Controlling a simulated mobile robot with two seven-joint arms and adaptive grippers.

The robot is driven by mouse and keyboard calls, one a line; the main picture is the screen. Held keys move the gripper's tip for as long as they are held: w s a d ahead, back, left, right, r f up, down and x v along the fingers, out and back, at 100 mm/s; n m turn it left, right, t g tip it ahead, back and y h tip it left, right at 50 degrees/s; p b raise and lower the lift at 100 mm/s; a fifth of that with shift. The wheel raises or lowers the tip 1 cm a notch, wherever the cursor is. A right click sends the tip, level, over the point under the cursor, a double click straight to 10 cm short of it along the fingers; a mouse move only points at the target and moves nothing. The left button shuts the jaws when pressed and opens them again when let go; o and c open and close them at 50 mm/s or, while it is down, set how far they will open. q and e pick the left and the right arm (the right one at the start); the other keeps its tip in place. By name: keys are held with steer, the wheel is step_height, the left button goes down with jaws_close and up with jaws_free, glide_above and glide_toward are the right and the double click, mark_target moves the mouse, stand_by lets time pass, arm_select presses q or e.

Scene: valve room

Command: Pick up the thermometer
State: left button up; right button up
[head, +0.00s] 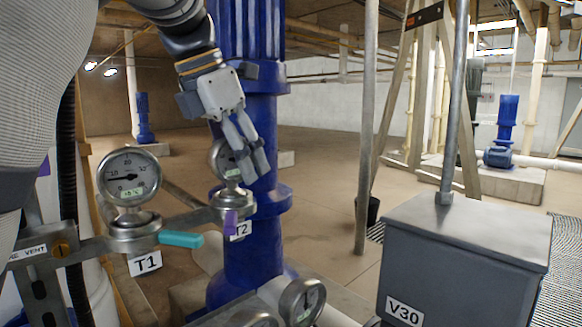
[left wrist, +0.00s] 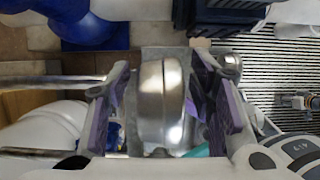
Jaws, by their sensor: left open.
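Two round dial gauges with silver cases stand on a metal pipe. One thermometer (head: 129,176) is above the T1 tag, its white dial unobstructed. The other thermometer (head: 222,160) is above the T2 tag, partly hidden by my fingers. My left gripper (head: 250,165) comes down from above with its fingers at this T2 gauge. In the left wrist view, a rounded silver case (left wrist: 164,100) sits between my left gripper's two purple-padded fingers (left wrist: 162,92), with gaps visible at its sides. The gripper is open. My right gripper is not in view.
A teal lever (head: 181,239) sticks out from the pipe between the gauges. A blue pump column (head: 250,235) stands close behind T2. More gauges (head: 302,301) are at the bottom edge. A grey V30 box (head: 470,235) stands at right.

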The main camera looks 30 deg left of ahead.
arm_select(q)
steer(key=shift+r, duration=0.1)
steer(key=c, duration=1.1)
step_height(320, 180, up, 10)
steer(key=shift+r, duration=0.1)
steer(key=o, duration=0.4)
steer(key=c, duration=0.3)
steer(key=shift+s+d, duration=0.45)
steer(key=shift+d, duration=1)
steer(key=shift+s+d, duration=0.4)
steer(key=shift+d, duration=1.05)
steer(key=shift+s+d, duration=0.45)
steer(key=shift+d, duration=1)
steer(key=shift+c, duration=0.2)
